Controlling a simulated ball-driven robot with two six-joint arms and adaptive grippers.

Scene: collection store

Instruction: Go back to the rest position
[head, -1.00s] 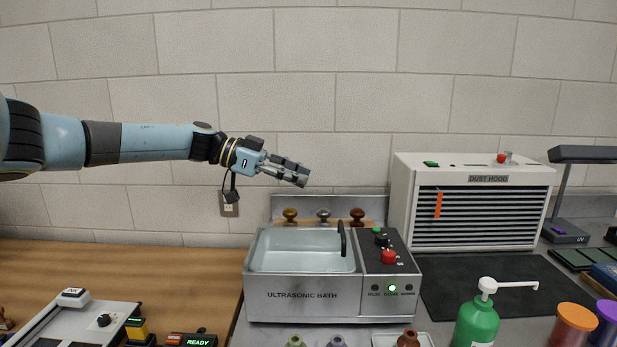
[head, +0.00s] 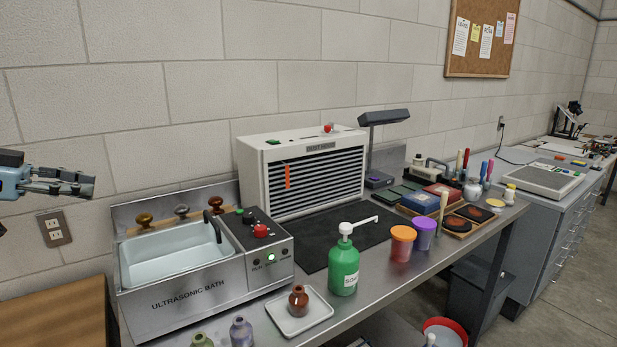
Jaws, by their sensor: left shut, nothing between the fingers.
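My left gripper (head: 68,183) is at the left edge of the head view. It is shut and empty, held in the air in front of the wall, above and to the left of the ultrasonic bath (head: 190,292). It touches nothing that I can see. Most of my left arm is outside the picture. My right gripper is not in view.
The steel bench holds the white dust hood (head: 254,178), a green pump bottle (head: 343,268), a brown bottle on a white tray (head: 322,309), and orange-lidded and purple-lidded jars. A wooden surface (head: 60,315) lies lower left. Open floor shows at right.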

